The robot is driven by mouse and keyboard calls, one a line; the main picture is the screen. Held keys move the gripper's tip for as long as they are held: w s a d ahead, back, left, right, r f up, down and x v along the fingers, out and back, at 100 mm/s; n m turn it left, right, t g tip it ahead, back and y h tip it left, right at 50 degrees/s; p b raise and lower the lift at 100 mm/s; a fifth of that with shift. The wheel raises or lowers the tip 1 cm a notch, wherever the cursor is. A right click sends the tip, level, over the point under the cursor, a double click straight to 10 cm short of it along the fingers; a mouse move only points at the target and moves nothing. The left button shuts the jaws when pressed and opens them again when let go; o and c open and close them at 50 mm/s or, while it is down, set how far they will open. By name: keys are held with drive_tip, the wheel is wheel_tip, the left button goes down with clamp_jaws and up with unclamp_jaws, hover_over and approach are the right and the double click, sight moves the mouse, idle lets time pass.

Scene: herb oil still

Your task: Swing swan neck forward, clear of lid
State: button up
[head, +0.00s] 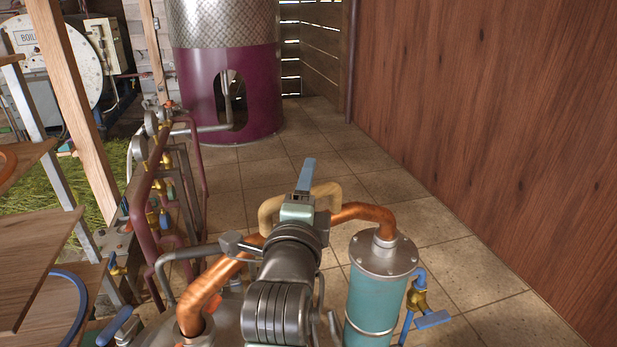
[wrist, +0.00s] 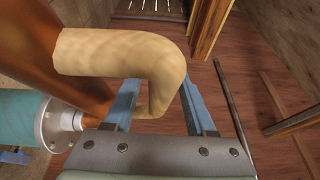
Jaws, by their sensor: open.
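The copper swan neck (head: 213,284) runs from the still top at the lower left, behind my arm, to the flanged top of the teal condenser (head: 374,300). Its tan handle (head: 267,212) stands up from the middle of the pipe. My gripper (head: 307,172) is at this handle, with its blue fingers pointing away from me. In the wrist view the fingers are open, and the handle's bent end (wrist: 168,72) passes between them with a gap at the right finger. Contact with the left finger is unclear. The lid (head: 229,318) is mostly hidden by the neck and my arm.
Maroon pipes with brass valves (head: 165,190) stand to the left. Wooden shelves (head: 35,245) are at the near left. A blue-handled valve (head: 420,300) sits right of the condenser. A maroon column (head: 200,90) stands behind. Tiled floor (head: 480,255) is clear to the right, up to the wooden wall.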

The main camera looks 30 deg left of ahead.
drive_tip(key=shift+c, duration=0.3)
drive_tip(key=shift+w, duration=0.1)
clamp_jaws()
idle(1.2)
